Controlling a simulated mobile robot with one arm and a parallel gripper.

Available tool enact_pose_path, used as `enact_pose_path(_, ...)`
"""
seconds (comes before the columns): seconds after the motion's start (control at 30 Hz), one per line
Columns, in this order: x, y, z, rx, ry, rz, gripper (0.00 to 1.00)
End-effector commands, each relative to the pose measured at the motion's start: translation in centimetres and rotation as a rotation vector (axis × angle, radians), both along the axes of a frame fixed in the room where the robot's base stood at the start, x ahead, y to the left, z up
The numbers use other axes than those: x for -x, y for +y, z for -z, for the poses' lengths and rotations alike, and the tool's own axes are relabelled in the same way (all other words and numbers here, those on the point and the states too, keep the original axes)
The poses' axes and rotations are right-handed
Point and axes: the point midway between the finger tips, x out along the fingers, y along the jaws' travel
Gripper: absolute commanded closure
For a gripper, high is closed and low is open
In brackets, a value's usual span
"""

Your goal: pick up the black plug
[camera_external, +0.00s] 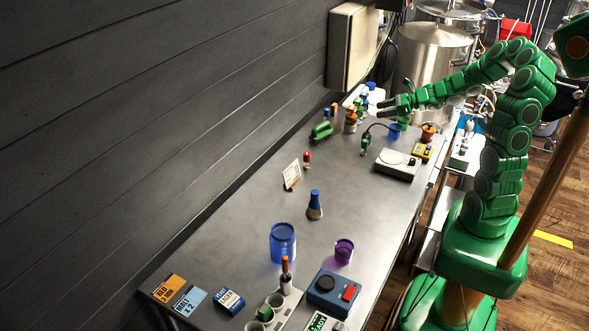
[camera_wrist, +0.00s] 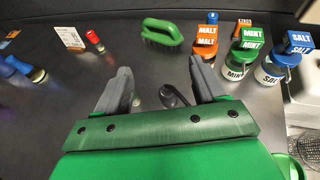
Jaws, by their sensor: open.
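My gripper (camera_external: 384,106) is open and empty above the far part of the steel table. In the wrist view its two grey fingers (camera_wrist: 160,78) point forward with a wide gap. A small dark object (camera_wrist: 172,97), which looks like the black plug, shows low in that gap, apart from both fingers and partly hidden by my gripper's front edge. In the external view a dark cable curves to a small green and black piece (camera_external: 365,146) on the table; I cannot tell whether it is the same object.
A green brush (camera_wrist: 162,34) lies beyond the fingers. The malt (camera_wrist: 205,40), mint (camera_wrist: 243,60) and salt (camera_wrist: 279,63) containers stand right of it. The table's middle is mostly clear.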

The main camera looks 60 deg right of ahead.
Motion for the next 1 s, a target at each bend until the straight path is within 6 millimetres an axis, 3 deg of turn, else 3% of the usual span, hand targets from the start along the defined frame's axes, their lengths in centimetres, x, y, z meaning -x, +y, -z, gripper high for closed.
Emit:
enact_pose_path(0.2, 0.0, 0.2, 5.5, -0.012, 0.001, 0.0, 0.3)
enact_pose_path(0.4, 0.0, 0.1, 9.1, -0.006, 0.001, 0.0, 0.3)
enact_pose_path(0.6, 0.0, 0.1, 10.8, -0.002, -0.001, -0.001, 0.3)
enact_pose_path(1.0, -1.8, 0.8, 11.7, -0.002, -0.003, -0.003, 0.3)
